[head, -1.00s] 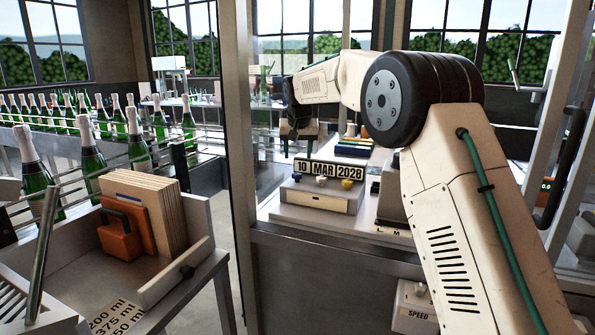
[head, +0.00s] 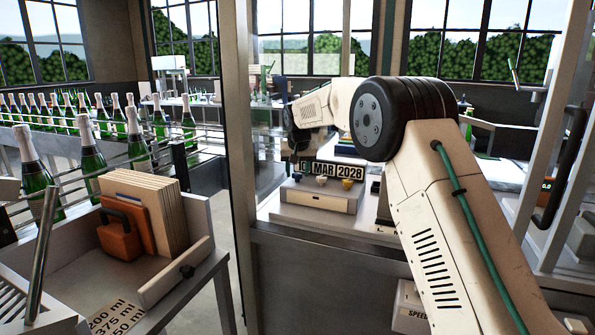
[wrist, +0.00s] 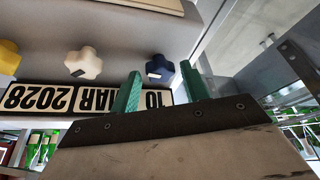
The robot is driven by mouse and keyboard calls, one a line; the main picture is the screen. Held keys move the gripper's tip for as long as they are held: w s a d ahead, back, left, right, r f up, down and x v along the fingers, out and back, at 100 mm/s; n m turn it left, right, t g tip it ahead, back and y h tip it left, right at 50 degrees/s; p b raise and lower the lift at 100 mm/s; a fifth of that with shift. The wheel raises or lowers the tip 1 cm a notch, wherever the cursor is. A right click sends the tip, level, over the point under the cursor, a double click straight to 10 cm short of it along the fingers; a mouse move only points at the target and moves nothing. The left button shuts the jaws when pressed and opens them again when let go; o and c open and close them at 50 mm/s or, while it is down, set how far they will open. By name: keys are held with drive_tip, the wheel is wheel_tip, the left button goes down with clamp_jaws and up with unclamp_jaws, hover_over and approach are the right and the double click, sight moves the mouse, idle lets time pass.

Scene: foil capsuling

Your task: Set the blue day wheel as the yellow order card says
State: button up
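In the head view the blue wheel (head: 297,177) shows at the left of the knob row. My gripper (wrist: 161,76) is open, its two green fingers pointing at the blue wheel, one to each side of it. I cannot tell whether they touch it. In the head view my arm partly hides the day plate (head: 303,166). I cannot make out the yellow order card.
A white wheel (head: 321,181) and a yellow wheel (head: 346,184) sit right of the blue one, under plates reading MAR (head: 324,169) and 2028 (head: 351,172). A window post (head: 238,150) stands left of the device.

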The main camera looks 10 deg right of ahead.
drive_tip(key=c, duration=0.7)
drive_tip(key=shift+n, duration=0.3)
drive_tip(key=n, duration=0.1)
drive_tip(key=n+y, duration=0.2)
drive_tip(key=n, duration=0.1)
drive_tip(key=shift+d, duration=0.25)
drive_tip(key=n, duration=0.2)
drive_tip(key=n+g+y, duration=0.1)
drive_tip(key=n, duration=0.2)
drive_tip(key=shift+w+d+y, duration=0.1)
drive_tip(key=shift+d+y, duration=0.1)
drive_tip(key=shift+y, duration=0.1)
drive_tip(key=o, duration=1)
